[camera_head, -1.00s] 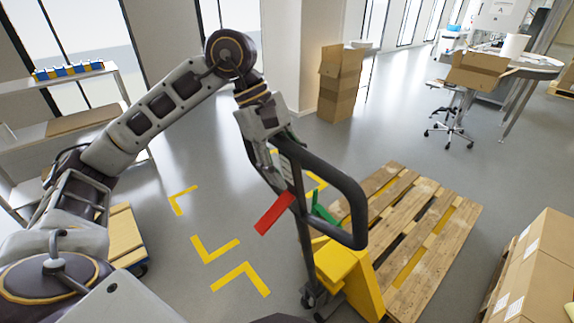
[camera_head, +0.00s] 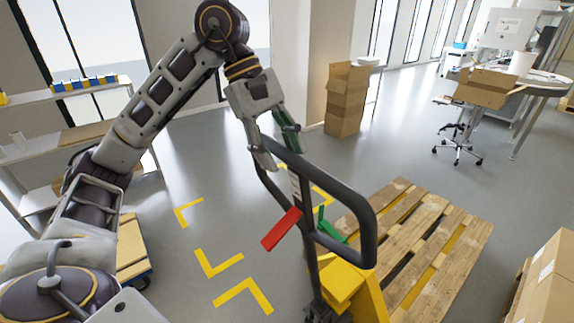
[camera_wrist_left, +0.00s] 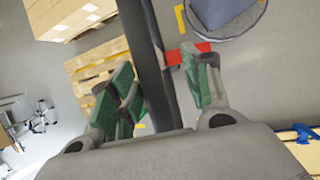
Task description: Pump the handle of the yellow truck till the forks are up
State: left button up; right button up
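The yellow truck (camera_head: 372,300) stands at the lower middle of the head view, next to the wooden pallet. Its dark looped handle (camera_head: 366,215) rises toward my arm, with a red tab (camera_head: 282,229) and a green part (camera_head: 326,222) below the loop. My left gripper (camera_head: 277,150) is at the far side of the loop. In the left wrist view its green-padded fingers (camera_wrist_left: 160,92) are apart, with the dark handle bar (camera_wrist_left: 150,60) between them and gaps visible beside it. Yellow shows between the pallet slats; the forks' height cannot be told. My right gripper is not in view.
The wooden pallet (camera_head: 425,235) lies right of the truck. Cardboard boxes (camera_head: 545,285) stand at the lower right. A tall carton (camera_head: 345,98) stands by the pillar. A shelf (camera_head: 75,135) is at the left. Floor with yellow marks (camera_head: 215,263) is clear left of the truck.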

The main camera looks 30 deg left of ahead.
pick_arm(q)
jog(key=v, duration=0.4)
jog(key=shift+s+a+r, duration=0.1)
jog(key=shift+a+r, duration=0.05)
jog(key=shift+r, duration=0.05)
dwell(0.6)
